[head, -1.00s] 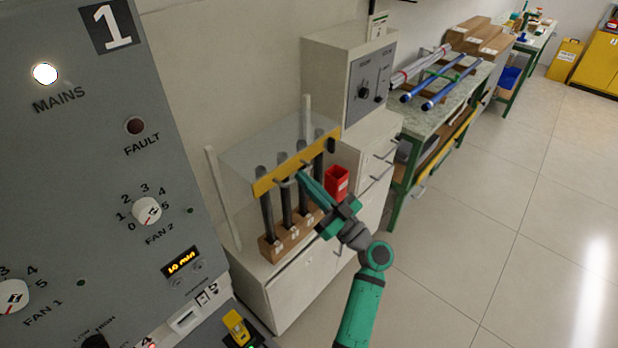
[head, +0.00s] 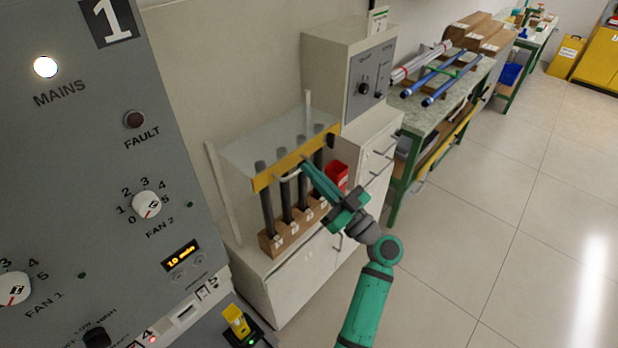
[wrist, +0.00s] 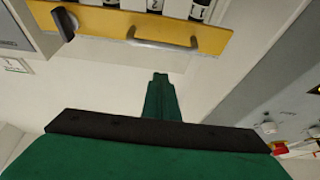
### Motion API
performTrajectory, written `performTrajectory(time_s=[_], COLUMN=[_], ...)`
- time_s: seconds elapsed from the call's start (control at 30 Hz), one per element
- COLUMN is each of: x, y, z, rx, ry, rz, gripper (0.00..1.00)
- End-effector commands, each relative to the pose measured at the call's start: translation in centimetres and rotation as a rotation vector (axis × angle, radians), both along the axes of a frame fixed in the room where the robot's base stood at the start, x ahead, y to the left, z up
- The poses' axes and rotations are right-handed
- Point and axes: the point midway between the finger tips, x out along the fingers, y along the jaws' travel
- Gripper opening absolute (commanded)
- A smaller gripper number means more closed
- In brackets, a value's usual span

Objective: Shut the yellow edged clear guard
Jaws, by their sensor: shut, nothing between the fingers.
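The clear guard (head: 265,145) with its yellow edge (head: 296,158) is raised over a wooden block (head: 285,238) that holds several dark upright rods. A grey bar handle (head: 289,177) is on the yellow edge; it also shows in the wrist view (wrist: 160,43). My gripper (head: 306,166) is shut and empty, its tip close to the yellow edge, just right of the handle in the head view. In the wrist view the shut fingers (wrist: 160,80) point toward the handle with a small gap in the picture. Whether they touch the guard I cannot tell.
A red box (head: 337,174) stands on the white cabinet (head: 300,285) just behind my gripper. A control box (head: 350,75) stands beyond it. A large grey panel (head: 110,180) fills the left. The floor to the right is clear.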

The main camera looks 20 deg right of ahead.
Motion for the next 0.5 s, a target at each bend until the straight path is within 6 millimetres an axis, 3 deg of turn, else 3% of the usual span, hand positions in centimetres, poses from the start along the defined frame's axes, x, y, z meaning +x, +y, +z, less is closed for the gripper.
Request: performTrajectory(time_s=[0.3,0.5], x=[-3.4,-4.9], y=[-2.0,-2.9], z=[-4.9,-6.8], rx=[0.003,0.001], ry=[-0.003,-0.007], rz=[-0.002,-0.004], gripper=[0.0,0.0])
